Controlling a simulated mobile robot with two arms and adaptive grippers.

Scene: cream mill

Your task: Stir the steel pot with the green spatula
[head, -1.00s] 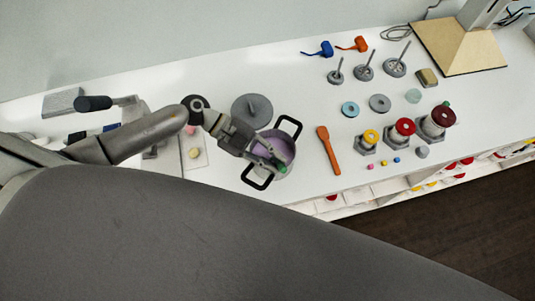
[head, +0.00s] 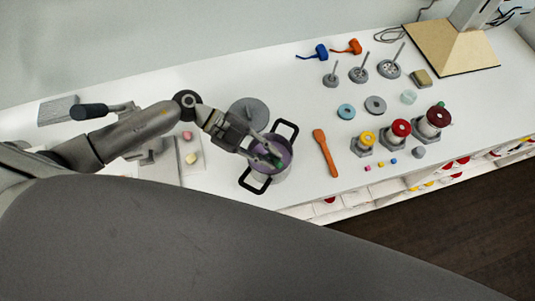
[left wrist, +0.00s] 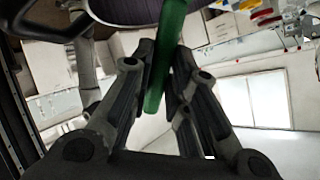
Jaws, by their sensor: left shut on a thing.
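The steel pot (head: 283,174) with two black handles stands on the white counter, with purple contents inside. Its dark rim and purple inside also show at the top of the left wrist view (left wrist: 125,12). My left gripper (head: 264,150) is over the pot and shut on the green spatula (head: 276,161). In the left wrist view the green spatula (left wrist: 168,50) passes between the fingers of the left gripper (left wrist: 163,58) and up across the pot's opening. The spatula's lower end is hidden, so its contact with the contents cannot be told. My right gripper is not in view.
A grey lid (head: 249,112) lies behind the pot. An orange spatula (head: 325,153) lies to its right. Jars with yellow (head: 367,138) and red lids (head: 401,127) stand farther right. A board (head: 189,157) with small pieces lies to the left. The counter's front edge is close to the pot.

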